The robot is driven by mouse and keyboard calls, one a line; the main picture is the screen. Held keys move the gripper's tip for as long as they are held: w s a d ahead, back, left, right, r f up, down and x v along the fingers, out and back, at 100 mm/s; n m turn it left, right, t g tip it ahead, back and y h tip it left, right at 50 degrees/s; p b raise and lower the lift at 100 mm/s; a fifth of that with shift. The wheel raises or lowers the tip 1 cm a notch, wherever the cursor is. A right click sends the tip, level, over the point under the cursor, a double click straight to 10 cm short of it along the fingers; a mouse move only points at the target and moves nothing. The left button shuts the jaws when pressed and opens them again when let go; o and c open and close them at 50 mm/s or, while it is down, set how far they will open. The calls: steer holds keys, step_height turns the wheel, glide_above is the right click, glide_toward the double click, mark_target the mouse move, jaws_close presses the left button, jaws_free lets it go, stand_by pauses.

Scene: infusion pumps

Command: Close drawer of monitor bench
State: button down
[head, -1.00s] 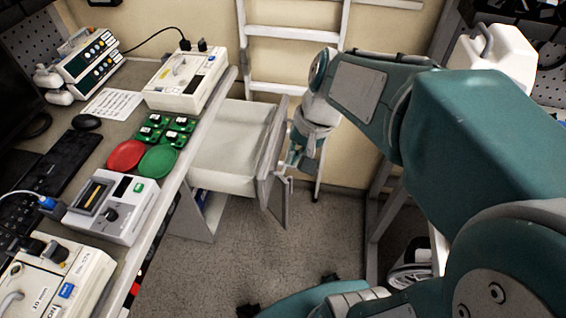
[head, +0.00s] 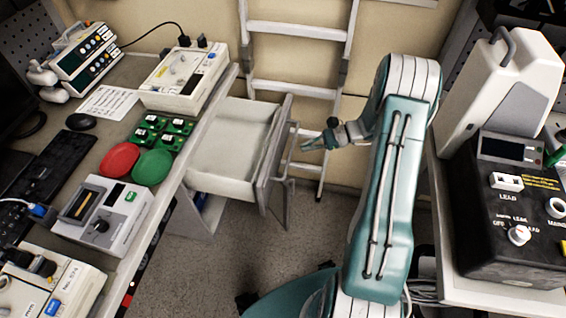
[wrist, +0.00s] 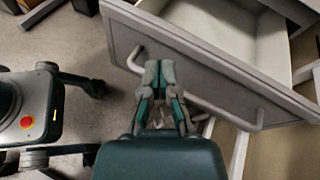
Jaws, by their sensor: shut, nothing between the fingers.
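The drawer (head: 228,150) of the monitor bench (head: 150,218) stands pulled out, empty inside where I can see. Its grey front (head: 274,150) faces right, with a bar handle (head: 291,160) on it. My gripper (head: 306,144) is shut and empty, just right of the drawer front, pointing left toward it. In the wrist view the gripper's closed fingertips (wrist: 159,68) overlap the drawer front (wrist: 205,72) near one end of the handle (wrist: 200,100). I cannot tell whether they touch it.
A white ladder (head: 295,88) leans against the back wall behind the drawer. Pumps, a keyboard, green boards and red and green discs lie on the bench. A second bench with a black device (head: 508,215) stands right. Floor (head: 220,265) below the drawer is clear.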

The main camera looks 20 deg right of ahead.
mark_target(276, 162)
steer(key=s+d+f+m+t+y, duration=0.1)
steer(key=d+f+m+t, duration=0.25)
steer(key=f, duration=0.35)
steer(key=d+f+m+t, duration=0.3)
steer(key=f+m, duration=0.1)
steer(key=f, duration=0.3)
steer(key=x, duration=1.4)
steer(key=shift+s+a+r, duration=0.1)
steer(key=shift+r, duration=0.2)
